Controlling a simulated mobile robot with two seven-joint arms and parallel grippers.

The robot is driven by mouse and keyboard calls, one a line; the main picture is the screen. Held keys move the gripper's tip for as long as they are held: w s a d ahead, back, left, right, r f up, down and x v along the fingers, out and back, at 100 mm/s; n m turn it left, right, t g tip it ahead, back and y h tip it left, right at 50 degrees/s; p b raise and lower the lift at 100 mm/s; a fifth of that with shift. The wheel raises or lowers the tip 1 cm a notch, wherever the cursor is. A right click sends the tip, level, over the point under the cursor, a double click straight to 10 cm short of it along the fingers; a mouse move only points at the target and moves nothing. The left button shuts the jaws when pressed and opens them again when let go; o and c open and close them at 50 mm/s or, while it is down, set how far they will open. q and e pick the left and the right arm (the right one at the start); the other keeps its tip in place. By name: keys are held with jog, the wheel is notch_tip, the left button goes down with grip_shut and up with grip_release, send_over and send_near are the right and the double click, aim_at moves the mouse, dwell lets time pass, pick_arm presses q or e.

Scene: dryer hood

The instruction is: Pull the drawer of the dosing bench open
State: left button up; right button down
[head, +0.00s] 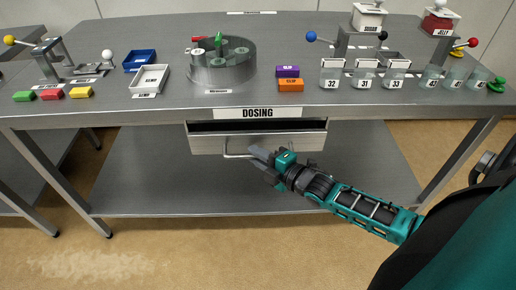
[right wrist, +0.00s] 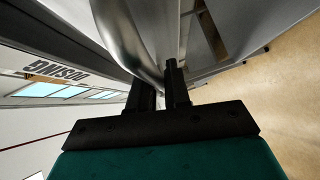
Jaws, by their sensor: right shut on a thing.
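The dosing bench (head: 160,115) carries a DOSING label on its front edge. Its grey drawer (head: 300,142) hangs under that label. A dark gap shows above the drawer front, so the drawer seems slightly out. A metal bar handle (head: 236,155) runs along the drawer front. My right gripper (head: 262,153) reaches in from the lower right and is shut on the handle. In the right wrist view, the handle (right wrist: 125,35) curves large and close at the fingers (right wrist: 158,88), which partly hide the grip. My left gripper is not in view.
On the bench top stand a round grey fixture (head: 222,72), trays, coloured blocks and several numbered cups (head: 332,75). A lower shelf (head: 150,185) spans below the drawer. Open floor (head: 200,250) lies in front of the bench.

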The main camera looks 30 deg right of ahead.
pick_arm(q)
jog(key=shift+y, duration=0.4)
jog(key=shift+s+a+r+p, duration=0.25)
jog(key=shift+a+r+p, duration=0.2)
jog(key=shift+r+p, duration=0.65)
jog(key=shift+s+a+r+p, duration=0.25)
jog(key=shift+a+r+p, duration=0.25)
jog(key=shift+p, duration=1.1)
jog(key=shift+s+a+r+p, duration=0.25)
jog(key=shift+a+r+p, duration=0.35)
jog(key=shift+p, duration=0.75)
pick_arm(e)
jog(key=s+a, duration=0.5)
jog(key=s, duration=0.3)
jog(key=s+a, duration=0.5)
jog(key=s, duration=0.4)
jog(key=shift+s+a, duration=0.2)
jog(key=shift+a, duration=0.15)
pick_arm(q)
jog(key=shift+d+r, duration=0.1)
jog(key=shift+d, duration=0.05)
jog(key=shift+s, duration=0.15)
pick_arm(e)
jog(key=c, duration=1.2)
grip_release()
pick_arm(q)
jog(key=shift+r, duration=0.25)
pick_arm(e)
jog(key=v, duration=1.3)
